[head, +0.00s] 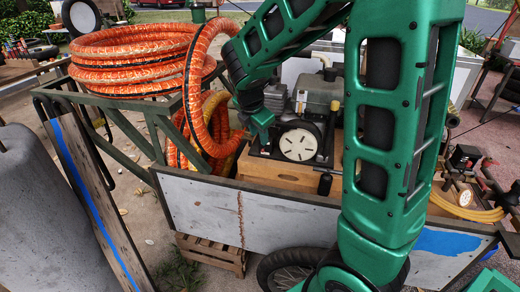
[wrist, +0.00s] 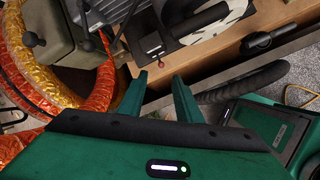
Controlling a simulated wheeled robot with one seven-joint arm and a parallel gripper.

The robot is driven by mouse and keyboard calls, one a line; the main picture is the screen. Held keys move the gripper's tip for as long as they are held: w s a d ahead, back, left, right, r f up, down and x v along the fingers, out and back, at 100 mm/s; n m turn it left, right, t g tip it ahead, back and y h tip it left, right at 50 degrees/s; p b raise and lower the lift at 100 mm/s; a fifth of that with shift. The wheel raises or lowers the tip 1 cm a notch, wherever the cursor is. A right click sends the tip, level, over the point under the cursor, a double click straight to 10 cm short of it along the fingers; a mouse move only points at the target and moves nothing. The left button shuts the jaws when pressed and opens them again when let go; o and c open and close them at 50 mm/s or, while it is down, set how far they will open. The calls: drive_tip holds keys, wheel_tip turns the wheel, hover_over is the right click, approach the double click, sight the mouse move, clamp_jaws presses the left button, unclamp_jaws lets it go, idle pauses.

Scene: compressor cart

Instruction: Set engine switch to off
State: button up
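The engine (head: 318,92) sits on the cart, with a round white slotted disc (head: 298,145) on its front. The wrist view shows this disc (wrist: 222,15) at the top, beside a black panel. A small red-tipped part (wrist: 160,54), which may be the engine switch, sticks out at that panel's edge. Its setting is too small to read. My gripper (wrist: 160,76) is open and empty, its two fingers apart just short of the red-tipped part. In the head view my gripper (head: 262,128) is left of the white disc, and the switch is not clear there.
Orange hose coils (head: 140,55) lie on the cart's left rack, and a loop hangs close to my gripper. A black handle (wrist: 270,38) sticks out right of the disc. A wooden base (head: 275,172) lies under the engine. A pressure gauge (head: 464,198) and yellow hose are at right.

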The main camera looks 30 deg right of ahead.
sight(262, 150)
drive_tip(key=x, duration=0.9)
drive_tip(key=shift+d+f, duration=0.15)
drive_tip(key=shift+f, duration=0.2)
clamp_jaws()
drive_tip(key=shift+a, duration=0.25)
drive_tip(key=shift+d, duration=0.1)
